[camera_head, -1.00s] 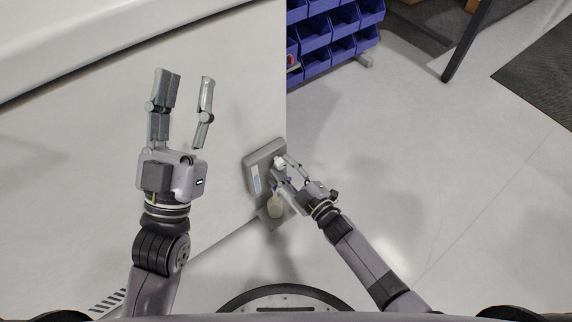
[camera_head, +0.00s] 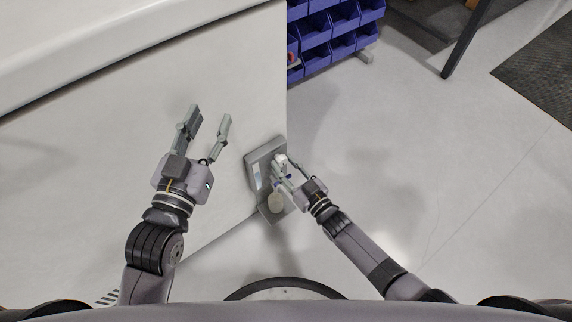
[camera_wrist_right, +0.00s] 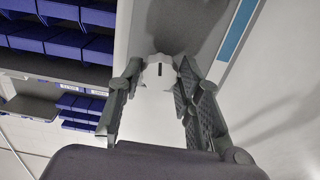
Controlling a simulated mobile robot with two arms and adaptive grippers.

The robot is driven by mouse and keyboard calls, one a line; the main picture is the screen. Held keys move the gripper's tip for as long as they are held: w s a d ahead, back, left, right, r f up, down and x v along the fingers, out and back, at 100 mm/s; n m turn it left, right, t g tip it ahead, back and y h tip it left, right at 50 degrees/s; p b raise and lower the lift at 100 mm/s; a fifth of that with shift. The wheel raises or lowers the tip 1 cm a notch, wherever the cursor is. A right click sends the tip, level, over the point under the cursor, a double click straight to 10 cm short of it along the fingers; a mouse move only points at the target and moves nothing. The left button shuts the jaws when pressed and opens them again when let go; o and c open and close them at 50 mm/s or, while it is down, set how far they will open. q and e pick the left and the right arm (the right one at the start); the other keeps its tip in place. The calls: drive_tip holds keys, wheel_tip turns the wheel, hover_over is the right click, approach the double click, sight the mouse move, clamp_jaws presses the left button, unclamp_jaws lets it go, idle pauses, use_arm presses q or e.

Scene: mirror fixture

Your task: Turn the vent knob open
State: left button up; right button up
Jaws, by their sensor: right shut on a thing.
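The vent knob (camera_wrist_right: 159,72) is small and white with a dark mark on its face. It sits on a grey fixture (camera_head: 252,160) mounted on the white wall panel. In the right wrist view the knob lies between the fingertips of my right gripper (camera_wrist_right: 157,80), which is shut on it. In the head view the right gripper (camera_head: 284,168) reaches the fixture from the right and partly hides the knob (camera_head: 280,159). My left gripper (camera_head: 209,120) is open and empty, in front of the white panel, left of the fixture.
A rack of blue bins (camera_head: 330,38) stands behind, past the panel's edge. The floor (camera_head: 450,170) to the right is clear. A dark post (camera_head: 468,40) stands at the far right.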

use_arm(q)
drive_tip(key=shift+f, duration=0.25)
use_arm(e)
drive_tip(key=shift+m, duration=0.4)
drive_tip(key=o, duration=1.2)
drive_tip(key=shift+c, duration=0.2)
use_arm(q)
drive_tip(key=shift+a+f, duration=0.1)
use_arm(e)
drive_tip(key=v, duration=1.2)
